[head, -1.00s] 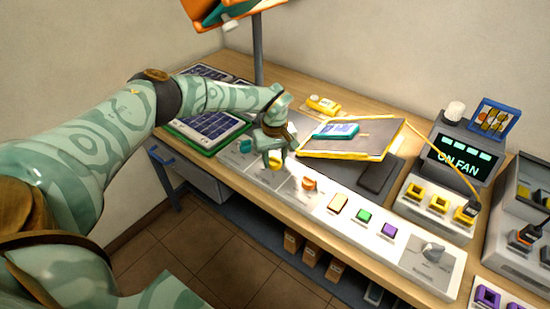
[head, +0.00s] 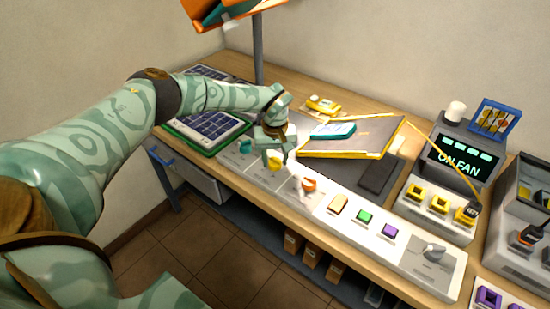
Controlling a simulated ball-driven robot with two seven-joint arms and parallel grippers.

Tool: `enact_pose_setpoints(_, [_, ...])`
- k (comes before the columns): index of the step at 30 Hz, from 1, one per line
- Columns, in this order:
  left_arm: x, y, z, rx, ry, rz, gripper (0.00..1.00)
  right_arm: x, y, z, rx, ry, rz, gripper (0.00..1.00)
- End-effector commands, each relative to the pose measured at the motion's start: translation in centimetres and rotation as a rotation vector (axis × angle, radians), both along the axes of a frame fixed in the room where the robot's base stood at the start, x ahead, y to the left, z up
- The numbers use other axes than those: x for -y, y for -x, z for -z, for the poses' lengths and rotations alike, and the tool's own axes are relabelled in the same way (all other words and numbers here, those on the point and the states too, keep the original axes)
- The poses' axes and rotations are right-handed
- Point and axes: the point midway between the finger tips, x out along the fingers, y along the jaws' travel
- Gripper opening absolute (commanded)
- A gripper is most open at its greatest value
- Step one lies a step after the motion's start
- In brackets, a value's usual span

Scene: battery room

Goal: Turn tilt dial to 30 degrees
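A long white control panel runs along the front of the bench. It carries a teal dial (head: 245,146), a yellow dial (head: 274,163), an orange dial (head: 308,184) and a grey dial (head: 433,252). Their labels are too small to read, so I cannot tell which one is the tilt dial or its angle. My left gripper (head: 275,149) points down just above and behind the yellow dial, partly covering it. I cannot tell whether its fingers touch the dial or how far apart they are. My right gripper is not in view.
A yellow-edged tilted board (head: 345,150) with a teal device (head: 333,131) on it stands behind the panel. Solar panels (head: 212,128) lie at left. Orange, green and purple buttons (head: 364,215) sit between the dials.

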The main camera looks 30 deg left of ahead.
Motion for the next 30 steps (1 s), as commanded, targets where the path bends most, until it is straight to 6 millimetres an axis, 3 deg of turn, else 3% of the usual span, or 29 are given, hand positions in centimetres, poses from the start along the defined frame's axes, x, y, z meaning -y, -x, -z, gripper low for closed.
enact_pose_setpoints(10, [0.0, 0.0, -0.1, -0.002, 0.001, -0.002, 0.59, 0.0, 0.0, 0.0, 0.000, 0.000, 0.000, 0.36])
enact_pose_setpoints(14, [0.0, 0.0, -1.3, 0.000, 0.001, -0.001, 0.59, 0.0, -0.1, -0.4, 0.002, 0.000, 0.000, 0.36])
enact_pose_setpoints(24, [0.0, 0.0, -10.1, 0.003, 0.001, -0.002, 0.59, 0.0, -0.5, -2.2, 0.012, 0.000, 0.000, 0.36])
enact_pose_setpoints(30, [0.0, 0.0, -14.3, 0.002, 0.001, -0.002, 0.59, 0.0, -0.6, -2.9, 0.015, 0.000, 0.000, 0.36])
